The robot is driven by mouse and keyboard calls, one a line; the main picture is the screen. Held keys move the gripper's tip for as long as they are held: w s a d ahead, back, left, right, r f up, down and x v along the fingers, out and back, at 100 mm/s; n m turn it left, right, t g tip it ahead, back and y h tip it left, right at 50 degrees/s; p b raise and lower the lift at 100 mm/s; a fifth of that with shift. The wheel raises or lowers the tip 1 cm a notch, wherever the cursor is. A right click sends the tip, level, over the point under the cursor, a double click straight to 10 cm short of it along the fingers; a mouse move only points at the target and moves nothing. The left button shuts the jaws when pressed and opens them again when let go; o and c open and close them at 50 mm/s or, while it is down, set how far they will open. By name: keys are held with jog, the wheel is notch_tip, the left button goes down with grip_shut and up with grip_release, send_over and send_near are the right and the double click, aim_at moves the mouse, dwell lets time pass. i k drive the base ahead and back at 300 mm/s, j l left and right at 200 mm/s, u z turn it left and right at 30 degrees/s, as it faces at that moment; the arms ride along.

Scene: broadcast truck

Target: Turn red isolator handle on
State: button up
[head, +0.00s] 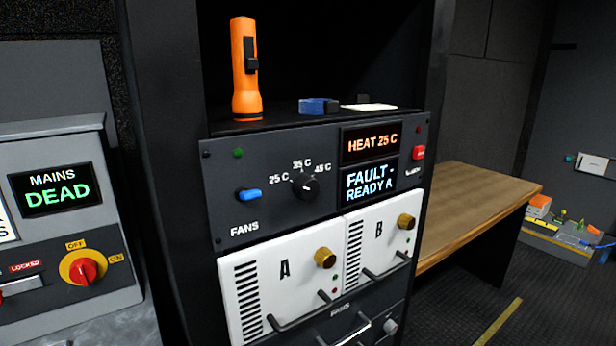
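The red isolator handle (88,271) sits on a yellow round plate (70,262) at the lower left of the head view. The plate carries an OFF label above the handle and an ON label to its right. The handle's pointing direction is too small to tell surely. It is mounted on a grey mains box (55,160) whose display (57,190) reads MAINS DEAD. A slot marked LOCKED (22,283) is left of the handle. My gripper is not in view.
A dark rack stands right of the box, with a fan panel (270,215), white modules A (265,297) and B (375,230), and an orange torch (245,75) on top. A wooden bench (480,205) and a crate of parts (560,248) are farther right. Some floor is clear there.

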aim_at(83, 271)
jog(key=u, duration=1.25)
